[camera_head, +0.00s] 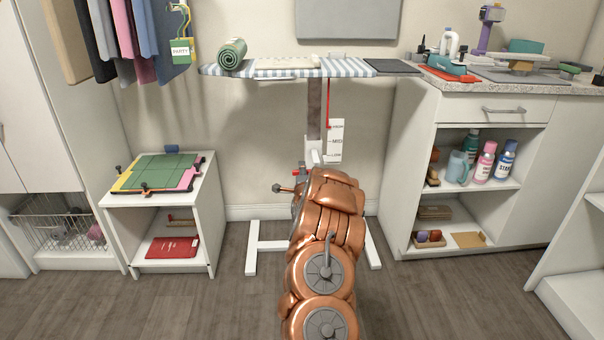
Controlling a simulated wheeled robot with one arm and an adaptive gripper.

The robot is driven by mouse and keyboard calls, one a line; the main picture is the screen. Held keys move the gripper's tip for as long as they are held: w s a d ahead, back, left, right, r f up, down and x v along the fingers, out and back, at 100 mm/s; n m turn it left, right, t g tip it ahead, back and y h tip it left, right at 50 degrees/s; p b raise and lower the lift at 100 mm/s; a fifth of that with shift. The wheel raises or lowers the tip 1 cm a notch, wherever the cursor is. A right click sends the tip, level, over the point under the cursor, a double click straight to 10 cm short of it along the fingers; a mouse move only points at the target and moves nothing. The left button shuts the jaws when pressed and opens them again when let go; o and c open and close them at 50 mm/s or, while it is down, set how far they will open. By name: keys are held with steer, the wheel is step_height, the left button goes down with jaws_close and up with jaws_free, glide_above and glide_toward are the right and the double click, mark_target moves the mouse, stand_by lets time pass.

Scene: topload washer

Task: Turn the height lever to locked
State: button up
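The ironing board (345,68) stands against the back wall on a grey post (314,110) with white feet. A white height scale card (335,141) hangs beside the post, its lines of text too small to read fully; a thin red strip (328,103) runs down to it. A short lever with a dark round knob (277,188) sticks out to the left at the post's lower part, below a small red piece (299,170). It looks like the height lever; its mount is hidden. My copper arm covers the lower post. My gripper is hidden behind the arm links.
A rolled green towel (231,54) and a folded cloth (287,62) lie on the board. A low white shelf unit (209,211) stands left, a white cabinet (405,180) with bottles right. Clothes (125,40) hang upper left. Floor is free on both sides of my arm.

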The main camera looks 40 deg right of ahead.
steer(key=shift+a, duration=0.1)
steer(key=v, duration=1.2)
stand_by(0.4)
stand_by(0.5)
